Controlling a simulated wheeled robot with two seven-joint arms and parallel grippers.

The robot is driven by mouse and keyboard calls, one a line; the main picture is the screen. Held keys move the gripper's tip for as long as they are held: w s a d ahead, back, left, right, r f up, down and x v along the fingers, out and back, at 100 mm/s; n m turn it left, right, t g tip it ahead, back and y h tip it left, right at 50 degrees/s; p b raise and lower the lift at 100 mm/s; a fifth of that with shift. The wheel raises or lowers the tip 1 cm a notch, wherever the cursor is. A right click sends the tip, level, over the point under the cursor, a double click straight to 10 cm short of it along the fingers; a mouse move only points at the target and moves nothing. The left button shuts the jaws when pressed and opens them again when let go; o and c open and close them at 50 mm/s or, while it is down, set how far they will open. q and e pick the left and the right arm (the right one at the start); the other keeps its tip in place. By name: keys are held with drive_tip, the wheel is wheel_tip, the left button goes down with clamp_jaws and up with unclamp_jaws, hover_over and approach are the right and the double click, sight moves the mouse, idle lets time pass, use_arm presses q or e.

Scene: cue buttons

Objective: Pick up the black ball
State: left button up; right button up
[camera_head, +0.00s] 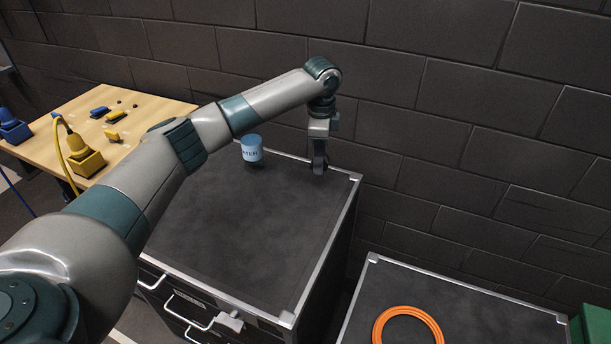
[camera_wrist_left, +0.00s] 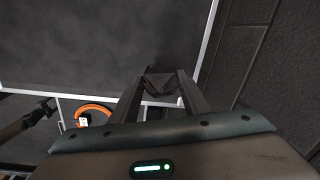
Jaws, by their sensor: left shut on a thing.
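My left gripper (camera_head: 319,166) is low over the far right corner of the dark cabinet top (camera_head: 250,225), pointing down. In the left wrist view its two fingers (camera_wrist_left: 161,82) are shut on a small black faceted thing, the black ball (camera_wrist_left: 160,84), held between the fingertips. In the head view the ball cannot be told apart from the dark fingers. Whether the ball touches the cabinet top is unclear.
A blue-and-white labelled cup (camera_head: 252,149) stands on the cabinet top left of my gripper. A dark brick wall (camera_head: 480,100) is close behind. A lower cabinet holds an orange ring (camera_head: 408,318). A wooden table (camera_head: 45,148) with yellow and blue items stands left.

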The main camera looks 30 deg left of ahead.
use_arm(q)
drive_tip(key=w+d+r+b, duration=0.2)
drive_tip(key=w+d+r, duration=0.1)
drive_tip(key=w+r, duration=0.1)
drive_tip(key=shift+w+d, duration=0.35)
drive_tip(key=shift+w, duration=0.3)
drive_tip(key=shift+d, duration=0.1)
